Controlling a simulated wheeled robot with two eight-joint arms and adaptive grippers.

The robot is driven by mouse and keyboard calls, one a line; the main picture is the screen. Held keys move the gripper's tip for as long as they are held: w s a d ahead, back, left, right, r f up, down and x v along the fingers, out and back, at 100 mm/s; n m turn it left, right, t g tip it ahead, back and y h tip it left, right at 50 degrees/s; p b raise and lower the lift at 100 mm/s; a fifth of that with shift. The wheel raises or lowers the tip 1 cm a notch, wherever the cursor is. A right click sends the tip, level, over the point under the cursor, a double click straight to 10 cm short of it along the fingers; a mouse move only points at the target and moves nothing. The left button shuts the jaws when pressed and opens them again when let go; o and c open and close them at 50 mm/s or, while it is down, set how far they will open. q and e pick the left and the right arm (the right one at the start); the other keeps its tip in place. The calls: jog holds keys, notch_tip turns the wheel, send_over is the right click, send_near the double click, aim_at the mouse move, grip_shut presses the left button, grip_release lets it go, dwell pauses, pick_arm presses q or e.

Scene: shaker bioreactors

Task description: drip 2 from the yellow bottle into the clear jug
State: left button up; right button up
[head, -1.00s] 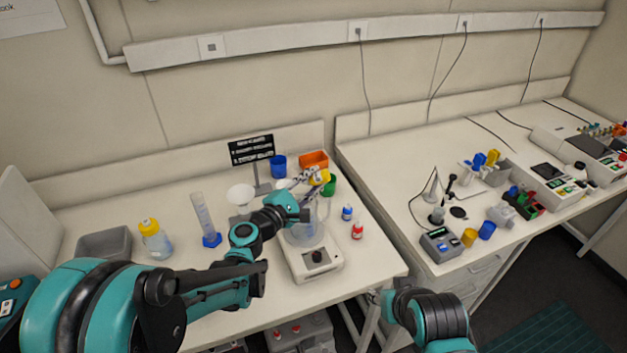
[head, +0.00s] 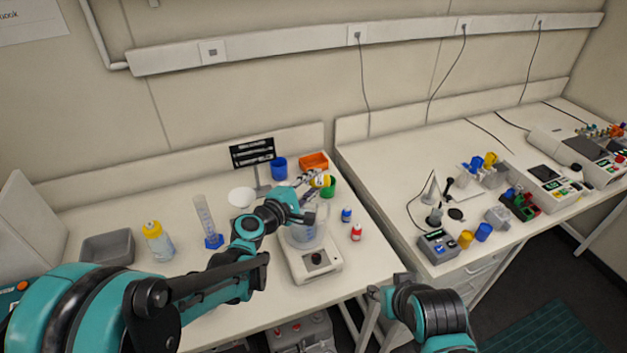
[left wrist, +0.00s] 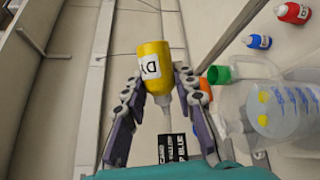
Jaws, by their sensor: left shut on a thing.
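My left gripper (left wrist: 155,105) is shut on the yellow bottle (left wrist: 152,68), which has a white label and a pale nozzle. In the head view the bottle (head: 323,181) is small and partly hidden by the fingers, above and behind the clear jug (head: 306,232). The jug stands on a white scale (head: 315,262), partly covered by my left arm. In the left wrist view the jug (left wrist: 285,108) is right of the bottle and apart from it, with two yellow patches showing on it. My right arm's end (head: 375,292) shows at the bottom, but its fingers are not clear.
A graduated cylinder (head: 206,222) and a yellow-capped wash bottle (head: 157,241) stand left.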

pick_arm(q)
jog(key=shift+s+d+f+m+y+p, duration=0.1)
jog(key=shift+d+f+m+y+p, duration=0.25)
jog(key=shift+m, duration=0.35)
jog(key=shift+s+d+f+m+g+y, duration=0.15)
jog(key=shift+d+m+y, duration=0.1)
jog(key=shift+d, duration=0.25)
jog(key=shift+s+d+r+m+g+y, duration=0.1)
jog(key=shift+d+m, duration=0.1)
jog(key=shift+d, duration=0.25)
jog(key=shift+s+d+f+m+g+y, duration=0.15)
jog(key=shift+d+m+y, duration=0.1)
jog(key=shift+d, duration=0.25)
jog(key=shift+s+d+f+m+y, duration=0.1)
jog(key=shift+d+f+m+y, duration=0.15)
jog(key=shift+d, duration=0.35)
jog(key=shift+s+d+f+m+y, duration=0.1)
jog(key=shift+d+m, duration=0.25)
jog(key=shift+d, duration=0.2)
